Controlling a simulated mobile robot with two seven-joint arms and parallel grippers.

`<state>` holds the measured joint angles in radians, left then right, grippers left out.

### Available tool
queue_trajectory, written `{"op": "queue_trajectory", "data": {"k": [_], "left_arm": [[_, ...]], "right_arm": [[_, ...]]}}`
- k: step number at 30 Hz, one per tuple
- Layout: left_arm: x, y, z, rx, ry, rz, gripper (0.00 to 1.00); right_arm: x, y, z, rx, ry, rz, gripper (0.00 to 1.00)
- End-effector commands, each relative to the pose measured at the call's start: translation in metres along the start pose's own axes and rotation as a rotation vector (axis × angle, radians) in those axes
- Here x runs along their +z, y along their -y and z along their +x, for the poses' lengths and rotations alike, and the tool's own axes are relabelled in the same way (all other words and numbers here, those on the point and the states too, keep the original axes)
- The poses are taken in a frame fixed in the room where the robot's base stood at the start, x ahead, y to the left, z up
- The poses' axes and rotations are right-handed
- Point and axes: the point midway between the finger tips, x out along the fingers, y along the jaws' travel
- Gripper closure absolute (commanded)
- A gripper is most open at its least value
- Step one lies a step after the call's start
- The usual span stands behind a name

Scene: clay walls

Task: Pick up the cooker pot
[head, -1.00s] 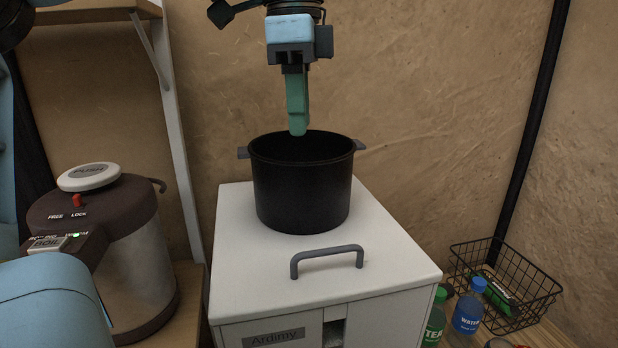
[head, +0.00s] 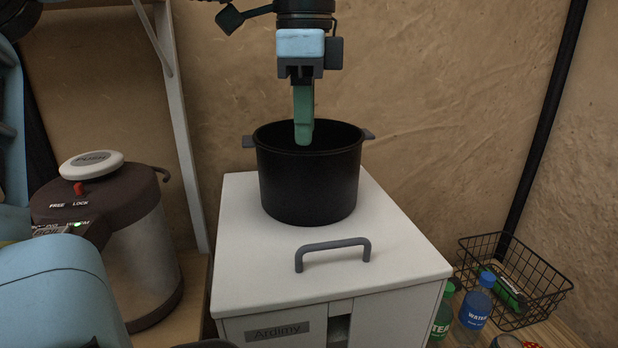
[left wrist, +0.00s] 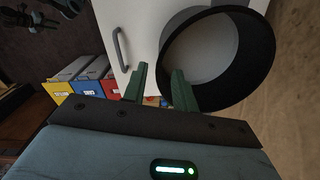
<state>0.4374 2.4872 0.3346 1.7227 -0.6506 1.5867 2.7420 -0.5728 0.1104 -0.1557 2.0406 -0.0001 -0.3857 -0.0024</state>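The cooker pot (head: 308,185) is a black, open, round pot with two grey side handles, standing upright on a white cabinet (head: 400,255). My left gripper (head: 303,140) hangs down from the top of the head view, its green fingers overlapping the pot's opening. From the head view I cannot tell how deep the fingertips are. My right gripper is not in view.
A boiler-like cooker (head: 130,235) with a push lid stands left. The cabinet top has a grey handle (head: 333,250) in front of the pot. Bottles (head: 474,305) and a black wire basket (head: 515,280) are lower right. A clay wall (head: 440,100) rises behind.

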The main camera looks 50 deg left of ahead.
Motion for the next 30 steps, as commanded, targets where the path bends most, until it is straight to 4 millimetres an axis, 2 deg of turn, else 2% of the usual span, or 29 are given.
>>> {"op": "queue_trajectory", "data": {"k": [3, 7, 16, 23, 30], "left_arm": [[0.002, 0.002, 0.018, 0.003, 0.0, 0.003, 0.72], [0.002, 0.002, 0.032, 0.001, 0.0, 0.002, 0.72], [0.002, 0.002, 0.037, 0.0, -0.001, 0.0, 0.72], [0.002, 0.002, 0.036, 0.0, 0.0, 0.0, 1.0], [0.002, 0.002, 0.036, 0.0, 0.0, 0.0, 1.0]], "right_arm": [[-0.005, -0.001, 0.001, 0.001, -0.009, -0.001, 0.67], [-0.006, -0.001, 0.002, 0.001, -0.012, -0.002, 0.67], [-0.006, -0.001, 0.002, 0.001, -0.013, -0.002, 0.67], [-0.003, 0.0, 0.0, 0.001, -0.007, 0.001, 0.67], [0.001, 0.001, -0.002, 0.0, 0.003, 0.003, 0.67]]}}
